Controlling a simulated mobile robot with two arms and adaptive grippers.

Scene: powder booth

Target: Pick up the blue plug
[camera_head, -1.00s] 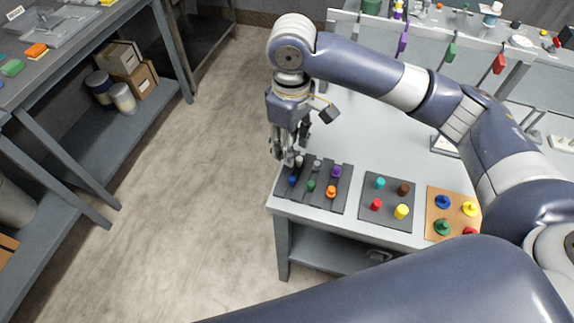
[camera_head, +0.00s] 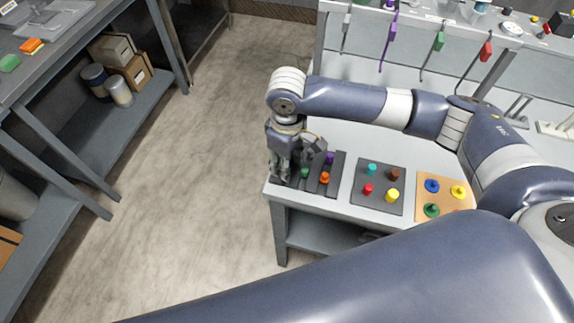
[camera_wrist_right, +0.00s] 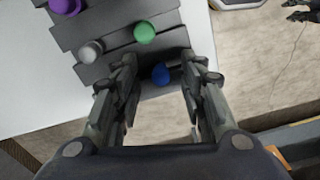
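The blue plug (camera_wrist_right: 160,74) is in the right wrist view, at the corner of a dark slatted rack (camera_wrist_right: 115,52). My right gripper (camera_wrist_right: 159,62) is open, with one finger on each side of the plug and visible gaps between. In the head view my right gripper (camera_head: 281,177) points down over the left end of the rack (camera_head: 341,160) and hides the blue plug. Dark prongs (camera_wrist_right: 300,12) at the top right of the wrist view may be my left gripper; they are cut off and too small to read.
The rack also holds a green plug (camera_head: 304,173), an orange one (camera_head: 325,177), a purple one (camera_head: 330,158) and a grey one (camera_wrist_right: 90,50). A dark board (camera_head: 369,205) and a tan board (camera_head: 456,203) with coloured pieces lie to the right. Open floor lies left of the table.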

